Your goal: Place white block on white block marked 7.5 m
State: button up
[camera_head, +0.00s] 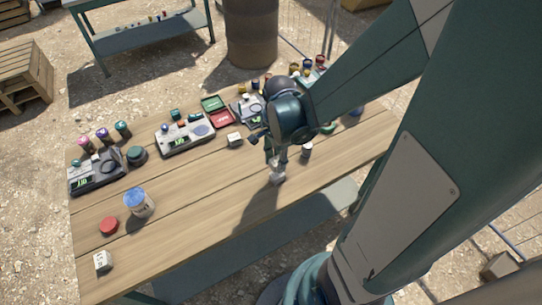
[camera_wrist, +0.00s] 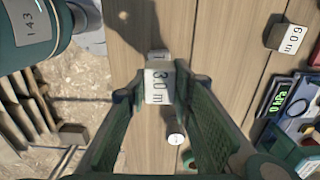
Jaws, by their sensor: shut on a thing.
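My gripper (camera_wrist: 160,92) is shut on a white block marked 3.0 m (camera_wrist: 158,80), held between its two green fingers. A second white block (camera_wrist: 158,56) shows just past the held one, mostly hidden by it; its marking is cut off and I cannot read it fully. I cannot tell whether the two touch. In the head view, my gripper (camera_head: 276,165) is low over the table, with white block surface (camera_head: 277,178) at its fingertips. I see no block clearly marked 7.5 m.
A white block marked 6.0 m (camera_wrist: 287,38) stands aside. A small white-and-dark cylinder (camera_head: 307,150) is close to my gripper. White blocks (camera_head: 235,139) (camera_head: 102,261), a blue-lidded jar (camera_head: 138,203), a red lid (camera_head: 109,226) and grey devices (camera_head: 186,138) sit on the wooden table (camera_head: 195,220).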

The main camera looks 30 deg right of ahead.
aim_at(277, 160)
jog(key=shift+f+b, duration=0.4)
jog(key=shift+f, duration=1.7)
jog(key=shift+f, duration=0.15)
jog(key=o, duration=0.9)
jog(key=shift+c, duration=0.2)
jog(key=shift+r, duration=0.25)
jog(key=shift+r+p, duration=1.05)
jog(key=shift+r, duration=4.9)
jog(key=shift+a, duration=0.1)
